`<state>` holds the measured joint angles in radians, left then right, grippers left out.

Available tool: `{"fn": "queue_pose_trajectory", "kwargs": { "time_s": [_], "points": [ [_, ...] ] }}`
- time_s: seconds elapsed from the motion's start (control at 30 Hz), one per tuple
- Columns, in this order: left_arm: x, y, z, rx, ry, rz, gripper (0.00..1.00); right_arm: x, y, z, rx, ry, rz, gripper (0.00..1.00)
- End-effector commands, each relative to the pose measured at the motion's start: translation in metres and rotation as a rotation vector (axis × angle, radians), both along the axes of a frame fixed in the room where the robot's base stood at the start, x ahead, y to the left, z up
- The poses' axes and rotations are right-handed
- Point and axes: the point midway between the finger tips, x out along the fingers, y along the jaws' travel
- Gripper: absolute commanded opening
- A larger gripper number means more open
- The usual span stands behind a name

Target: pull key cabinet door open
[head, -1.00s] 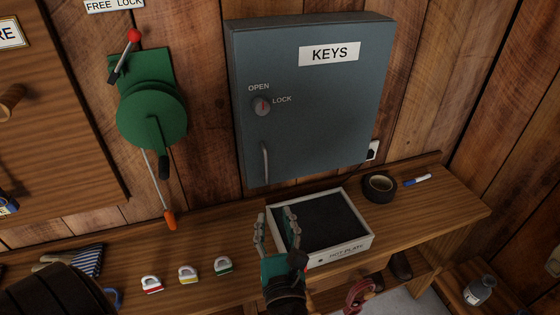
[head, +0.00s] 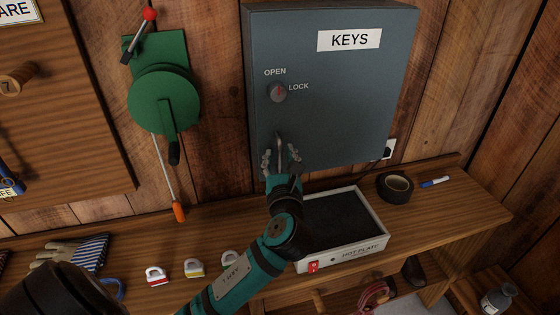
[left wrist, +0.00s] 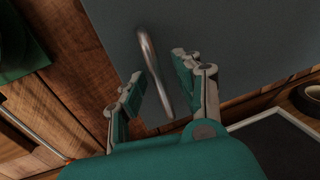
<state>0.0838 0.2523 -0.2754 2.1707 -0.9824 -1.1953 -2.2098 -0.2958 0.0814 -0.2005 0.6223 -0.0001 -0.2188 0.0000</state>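The grey-blue key cabinet (head: 335,85) is on the plank wall, labelled KEYS, and its door looks shut. A round knob (head: 278,92) with a red mark sits between the words OPEN and LOCK; I cannot tell its exact setting. The vertical metal handle (head: 279,145) is low on the door's left side. My left gripper (head: 281,162) is open at the handle's lower part. In the left wrist view the handle (left wrist: 155,70) runs between the spread fingers of my left gripper (left wrist: 159,86), with gaps visible beside it. My right gripper is not in view.
Several padlocks and a striped glove (head: 85,252) lie left. A green crank device (head: 163,100) hangs left of the cabinet.

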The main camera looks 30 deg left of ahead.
Motion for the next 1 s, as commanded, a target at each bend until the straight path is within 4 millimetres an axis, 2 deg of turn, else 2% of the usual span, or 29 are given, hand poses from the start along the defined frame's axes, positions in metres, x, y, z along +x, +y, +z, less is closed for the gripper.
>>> {"fn": "queue_pose_trajectory", "kwargs": {
  "time_s": [0.3,0.5,0.57,1.0],
  "points": [
    [0.0019,0.0015,0.0005,0.001,-0.001,0.000,0.32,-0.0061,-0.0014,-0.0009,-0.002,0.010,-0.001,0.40],
    [0.0017,0.0014,0.0004,0.000,0.000,0.000,0.06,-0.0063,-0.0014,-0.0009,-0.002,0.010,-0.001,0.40],
    [0.0017,0.0014,0.0004,-0.001,-0.001,0.000,0.00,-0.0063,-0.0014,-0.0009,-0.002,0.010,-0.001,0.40],
    [0.0016,0.0013,0.0002,-0.001,-0.001,0.000,0.00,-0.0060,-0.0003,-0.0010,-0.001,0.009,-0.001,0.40]
  ]
}}
